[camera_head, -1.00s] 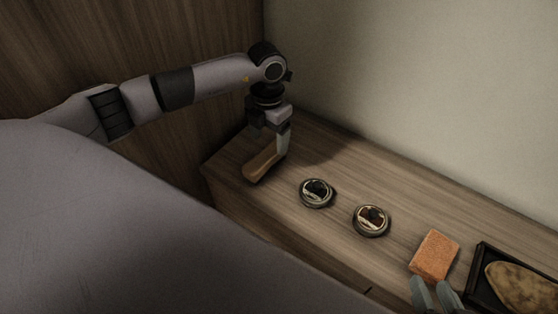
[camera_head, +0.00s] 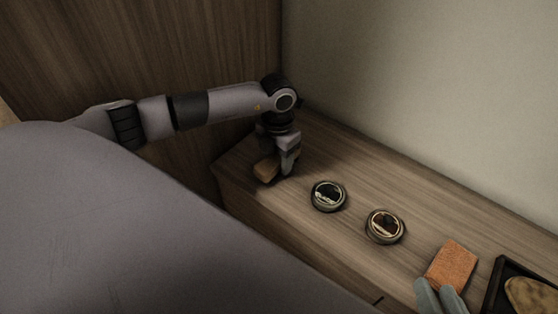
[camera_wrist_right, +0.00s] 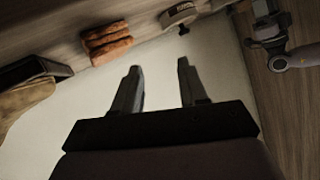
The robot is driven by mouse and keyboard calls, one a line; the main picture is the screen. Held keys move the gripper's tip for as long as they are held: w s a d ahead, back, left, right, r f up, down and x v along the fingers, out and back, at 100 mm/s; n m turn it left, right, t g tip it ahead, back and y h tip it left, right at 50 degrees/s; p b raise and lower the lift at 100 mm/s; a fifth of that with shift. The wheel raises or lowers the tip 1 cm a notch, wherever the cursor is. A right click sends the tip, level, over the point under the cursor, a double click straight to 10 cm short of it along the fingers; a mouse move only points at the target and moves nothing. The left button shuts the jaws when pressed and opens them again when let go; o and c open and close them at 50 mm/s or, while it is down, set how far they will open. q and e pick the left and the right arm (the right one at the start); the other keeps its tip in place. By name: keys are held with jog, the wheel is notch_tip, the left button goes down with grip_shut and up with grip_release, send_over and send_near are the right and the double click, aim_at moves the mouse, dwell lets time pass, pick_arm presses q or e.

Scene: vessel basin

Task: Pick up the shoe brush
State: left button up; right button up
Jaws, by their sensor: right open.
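The shoe brush appears to be the brown wooden block (camera_head: 266,171) at the left end of the wooden surface in the head view. My left gripper (camera_head: 287,168) is down at it and hides part of it. I cannot tell whether its fingers are closed on the block or only beside it. My right gripper (camera_head: 441,296) is at the bottom right of the head view, beside the orange block. In the right wrist view my right gripper (camera_wrist_right: 158,70) is open, with nothing between its fingers.
Two round tins, one greenish (camera_head: 328,196) and one brownish (camera_head: 385,227), sit mid-surface. A rough orange block (camera_head: 453,264) lies to their right. A dark tray (camera_head: 495,288) holds a tan object (camera_head: 530,295). A pale wall (camera_head: 430,90) stands behind the surface.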

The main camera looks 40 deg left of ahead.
pick_arm(q)
jog(key=shift+r, duration=0.1)
pick_arm(e)
jog(key=shift+r, duration=0.1)
pick_arm(q)
jog(key=shift+r+p, duration=0.5)
pick_arm(e)
jog(key=shift+d+r, duration=0.2)
jog(key=shift+r, duration=0.15)
pick_arm(q)
notch_tip(320, 180, up, 6)
jog(key=p, duration=0.4)
jog(key=shift+f+p, duration=0.25)
jog(key=shift+p, duration=0.1)
notch_tip(320, 180, up, 8)
jog(key=p, duration=0.7)
notch_tip(320, 180, up, 5)
jog(key=p, duration=0.4)
send_over(278, 156)
jog(key=shift+r, duration=0.15)
pick_arm(e)
jog(key=s+d+r+g+h, duration=0.1)
jog(key=s+d+h, duration=0.3)
jog(key=d, duration=0.4)
jog(key=shift+r+g, duration=0.3)
jog(key=shift+r, duration=0.6)
jog(key=shift+d, duration=0.1)
